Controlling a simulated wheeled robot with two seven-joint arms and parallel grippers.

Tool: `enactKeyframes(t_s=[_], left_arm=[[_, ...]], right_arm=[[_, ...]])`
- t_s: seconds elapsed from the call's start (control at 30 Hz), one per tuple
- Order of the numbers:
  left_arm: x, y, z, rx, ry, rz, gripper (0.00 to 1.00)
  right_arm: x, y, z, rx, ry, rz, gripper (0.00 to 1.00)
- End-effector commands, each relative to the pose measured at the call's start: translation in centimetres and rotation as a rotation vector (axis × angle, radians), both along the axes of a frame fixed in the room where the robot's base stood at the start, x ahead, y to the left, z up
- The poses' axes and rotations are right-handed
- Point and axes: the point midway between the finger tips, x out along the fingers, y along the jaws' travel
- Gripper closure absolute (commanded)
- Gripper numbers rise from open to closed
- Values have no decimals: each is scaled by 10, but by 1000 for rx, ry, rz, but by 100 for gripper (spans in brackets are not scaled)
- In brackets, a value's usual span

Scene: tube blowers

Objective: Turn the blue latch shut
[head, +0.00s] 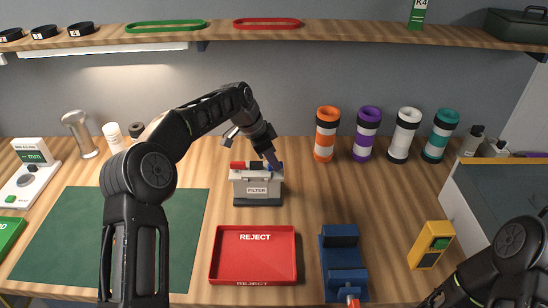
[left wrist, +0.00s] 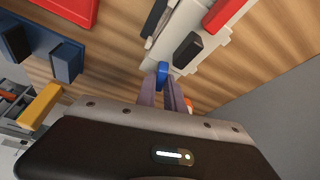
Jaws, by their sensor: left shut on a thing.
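The filter box (head: 257,188) is a light grey box labelled FILTER, standing on the table near the middle in the head view. On its top are a red part (head: 238,166) at the left and the blue latch (head: 273,167) at the right. In the left wrist view the blue latch (left wrist: 162,72) sits between the fingertips. My left gripper (head: 271,160) reaches down from above onto the latch and is shut on it; the gripper (left wrist: 163,80) also shows in the left wrist view. Of my right arm only links show at the lower right; its gripper is not visible.
A red REJECT tray (head: 254,284) lies in front of the filter box. A blue vise-like fixture (head: 343,262) stands right of it. Orange (head: 326,133), purple (head: 367,132), white and teal tubes stand behind. A green mat (head: 60,230) covers the left. Table right of the box is clear.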

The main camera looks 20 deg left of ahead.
Motion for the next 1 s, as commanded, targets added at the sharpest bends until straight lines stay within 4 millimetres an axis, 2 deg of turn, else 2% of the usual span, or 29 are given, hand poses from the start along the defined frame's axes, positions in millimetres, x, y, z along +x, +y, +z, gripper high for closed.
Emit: enactKeyframes(t_s=[0.4, 1.0], left_arm=[[5, 2, 1, 1, -4, -275, 100], [6, 2, 1, 3, -3, -331, 100]], right_arm=[[0, -1, 6, -3, 3, 0, 100], [0, -1, 7, -3, 3, 0, 100]])
